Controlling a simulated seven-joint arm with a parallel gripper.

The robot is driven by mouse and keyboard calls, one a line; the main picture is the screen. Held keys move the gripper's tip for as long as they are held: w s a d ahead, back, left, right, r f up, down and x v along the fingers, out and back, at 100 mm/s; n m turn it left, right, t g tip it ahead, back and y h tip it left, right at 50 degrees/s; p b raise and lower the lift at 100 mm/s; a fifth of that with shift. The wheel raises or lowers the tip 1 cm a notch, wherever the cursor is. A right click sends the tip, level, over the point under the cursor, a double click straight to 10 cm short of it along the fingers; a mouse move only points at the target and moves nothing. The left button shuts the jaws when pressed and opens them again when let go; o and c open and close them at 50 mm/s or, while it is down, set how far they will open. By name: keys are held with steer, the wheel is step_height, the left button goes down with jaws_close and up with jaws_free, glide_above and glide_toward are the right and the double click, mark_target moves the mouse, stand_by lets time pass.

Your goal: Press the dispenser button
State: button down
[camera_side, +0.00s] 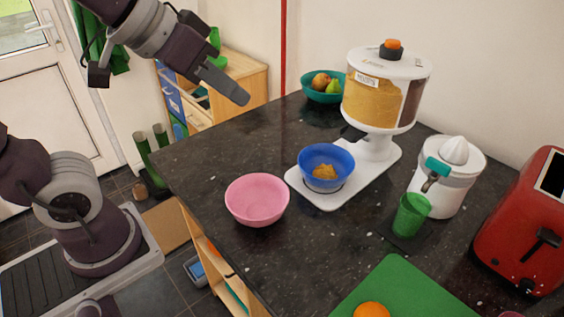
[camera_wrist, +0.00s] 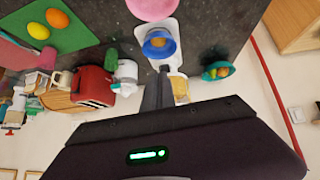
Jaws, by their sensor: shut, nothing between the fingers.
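The dispenser (camera_side: 376,95) is a white machine with a clear hopper full of yellow-brown food. On top of its lid is an orange button (camera_side: 393,44) on a dark base. A blue bowl (camera_side: 326,158) with some of the food in it stands on the dispenser's white base, below the spout. In the wrist view the dispenser (camera_wrist: 181,88) is partly hidden behind my fingers, and the button cannot be made out. My gripper (camera_side: 240,97) is shut and empty, in the air left of the dispenser and apart from it.
A pink bowl (camera_side: 257,199) stands left of the dispenser, and a teal fruit bowl (camera_side: 322,94) stands behind it. A white juicer (camera_side: 447,180), a green cup (camera_side: 411,214), a red toaster (camera_side: 522,225) and a green board (camera_side: 400,292) are to the right and front. The far left counter is clear.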

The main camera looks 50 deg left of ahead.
steer(key=s+f+g, duration=0.1)
steer(key=s+f, duration=0.1)
steer(key=s, duration=0.3)
steer(key=s+a+f+g+y, duration=0.1)
steer(key=s+f, duration=0.1)
steer(key=s, duration=0.3)
steer(key=shift+s+a+f+g, duration=0.25)
steer(key=shift+f+g, duration=0.05)
steer(key=shift+f, duration=0.05)
steer(key=w+d+r+t, duration=0.1)
steer(key=w+r+t, duration=0.2)
steer(key=w, duration=0.9)
steer(key=w+d+r+t, duration=0.1)
steer(key=w+r+t, duration=0.2)
steer(key=w, duration=1)
steer(key=w+d+r+t, duration=0.2)
steer(key=w+r, duration=0.5)
steer(key=w, duration=0.5)
steer(key=shift+w+r+t, duration=0.15)
steer(key=shift+r+t, duration=0.25)
steer(key=shift+t, duration=0.4)
steer(key=shift+d, duration=0.1)
